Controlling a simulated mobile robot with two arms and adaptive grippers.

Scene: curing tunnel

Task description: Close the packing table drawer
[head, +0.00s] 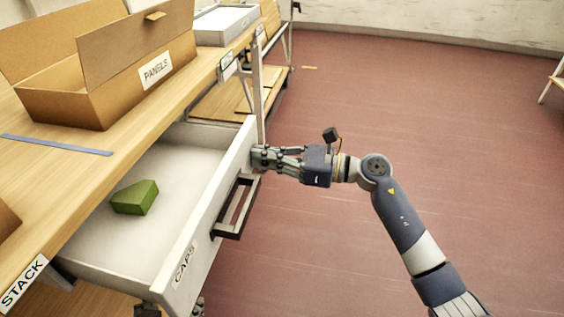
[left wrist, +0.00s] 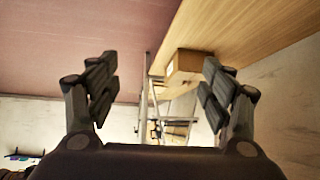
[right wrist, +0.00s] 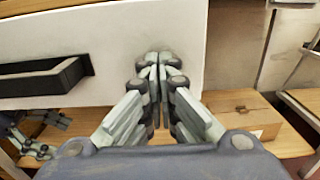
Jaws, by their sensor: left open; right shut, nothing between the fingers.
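The white drawer (head: 185,232) of the packing table (head: 160,105) stands pulled out, with a "CAPS" label and a black handle (head: 237,208) on its front. A green block (head: 135,197) lies inside it. My right gripper (head: 256,158) is shut and empty, its fingertips at the drawer front near its far end, beyond the handle. In the right wrist view the shut fingertips (right wrist: 160,58) are against or just before the white front, right of the black handle (right wrist: 45,77). My left gripper (left wrist: 160,85) is open and empty in its wrist view.
An open cardboard box labelled "PANELS" (head: 105,85) and a blue strip (head: 55,145) lie on the table top. A grey-white tray (head: 225,25) stands farther back. Red floor (head: 400,110) right of the drawer is clear around my right arm.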

